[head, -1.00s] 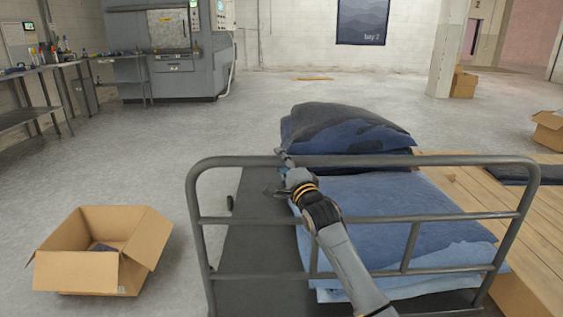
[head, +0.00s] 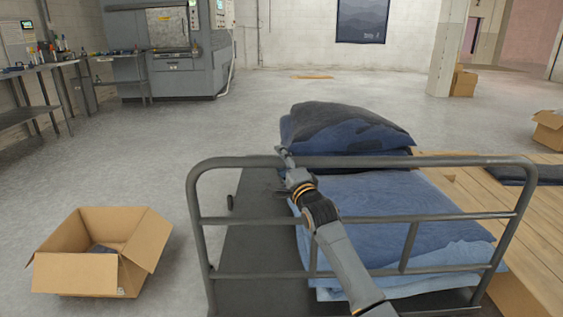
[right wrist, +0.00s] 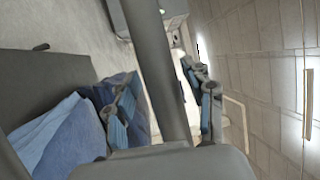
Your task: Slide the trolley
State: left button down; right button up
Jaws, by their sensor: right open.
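The trolley is a grey flatbed with a tubular handle frame (head: 365,160) facing me. Its dark deck (head: 250,245) carries folded blue denim stacks (head: 385,215). A darker denim pile (head: 340,128) shows beyond the top rail. My right gripper (head: 283,170) is at the top rail, left of its middle. In the right wrist view the rail (right wrist: 158,70) passes between the two spread fingers (right wrist: 165,100), with room visible on both sides. The gripper is open and is not clamped on the rail. My left gripper is not in view.
An open cardboard box (head: 100,255) stands on the floor left of the trolley. A wooden pallet or platform (head: 530,215) lies close on the right. A grey machine (head: 170,50) and workbench (head: 45,75) stand at the back left. The floor beyond the trolley is mostly clear.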

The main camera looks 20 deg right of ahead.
jog(key=shift+s, duration=0.1)
jog(key=v, duration=1.2)
jog(key=shift+f, duration=0.1)
jog(key=shift+c, duration=0.2)
